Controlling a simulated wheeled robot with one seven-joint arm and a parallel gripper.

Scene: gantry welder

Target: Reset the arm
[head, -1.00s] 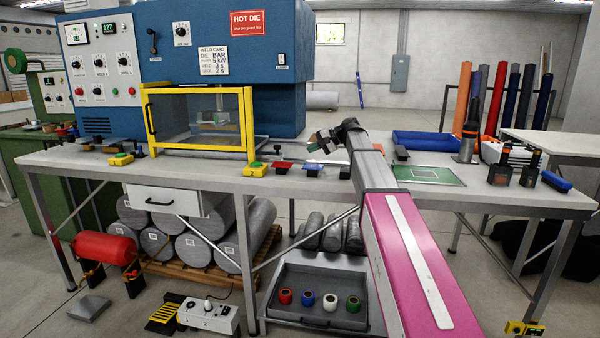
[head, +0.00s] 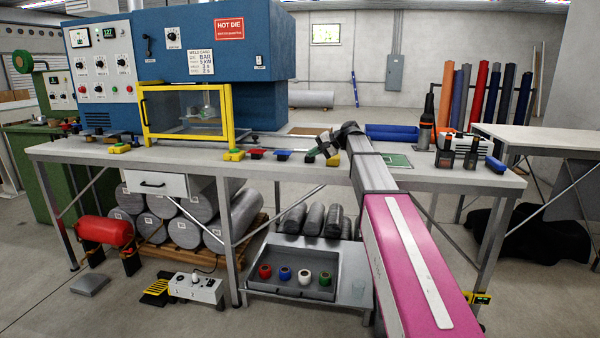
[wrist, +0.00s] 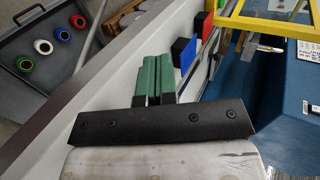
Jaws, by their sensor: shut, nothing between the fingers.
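My gripper (head: 327,152) is at the end of my pink and grey arm, over the front part of the workbench in the head view. In the wrist view its two green fingers (wrist: 154,80) lie side by side, shut, with nothing between them. The fingers point along the front of the bench. Blue and red blocks (wrist: 184,54) show beyond the fingertips in the wrist view.
A grey tray (head: 262,288) with coloured rings stands below.

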